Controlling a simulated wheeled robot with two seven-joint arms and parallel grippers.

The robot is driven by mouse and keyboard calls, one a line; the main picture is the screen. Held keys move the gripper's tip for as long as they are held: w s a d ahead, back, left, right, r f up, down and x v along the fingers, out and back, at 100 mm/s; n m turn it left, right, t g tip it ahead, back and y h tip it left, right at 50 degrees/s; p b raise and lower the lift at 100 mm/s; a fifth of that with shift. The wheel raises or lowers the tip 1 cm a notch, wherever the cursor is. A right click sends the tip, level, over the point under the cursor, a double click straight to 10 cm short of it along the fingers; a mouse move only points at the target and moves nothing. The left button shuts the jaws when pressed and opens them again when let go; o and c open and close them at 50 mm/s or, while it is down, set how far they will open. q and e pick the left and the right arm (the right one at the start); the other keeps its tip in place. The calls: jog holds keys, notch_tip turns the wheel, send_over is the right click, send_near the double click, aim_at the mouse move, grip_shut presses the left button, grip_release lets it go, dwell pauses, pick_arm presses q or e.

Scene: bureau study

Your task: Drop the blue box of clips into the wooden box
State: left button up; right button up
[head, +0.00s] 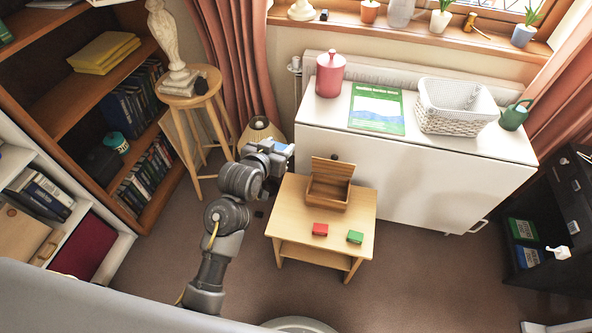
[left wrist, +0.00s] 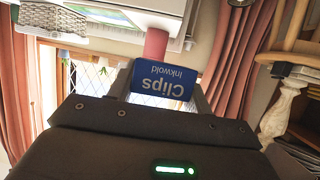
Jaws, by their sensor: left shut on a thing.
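The blue box of clips (left wrist: 163,80), printed "Clips Inkwold", sits between the fingers of my left gripper (left wrist: 160,92) in the left wrist view. In the head view my left gripper (head: 284,152) is shut on it, and a bit of the blue box (head: 279,147) shows. The gripper is in the air by the back left corner of the small table (head: 290,227). The wooden box (head: 327,191) stands on that table with its lid raised at the back, to the right of the gripper. My right gripper is not in view.
A white cabinet (head: 430,170) stands behind, with a red canister (head: 330,75) and a white basket (head: 452,120) on top.

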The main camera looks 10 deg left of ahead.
pick_arm(q)
jog(key=s+a+r+n+y, duration=0.1)
jog(key=a+r, duration=0.2)
jog(key=r, duration=0.7)
jog(key=s+a+r+n+y, duration=0.1)
jog(key=a+r, duration=0.3)
jog(key=r, duration=0.7)
jog(key=shift+s+a+n+y, duration=0.15)
jog(key=shift+a+n+y, duration=0.15)
jog(key=shift+y, duration=0.2)
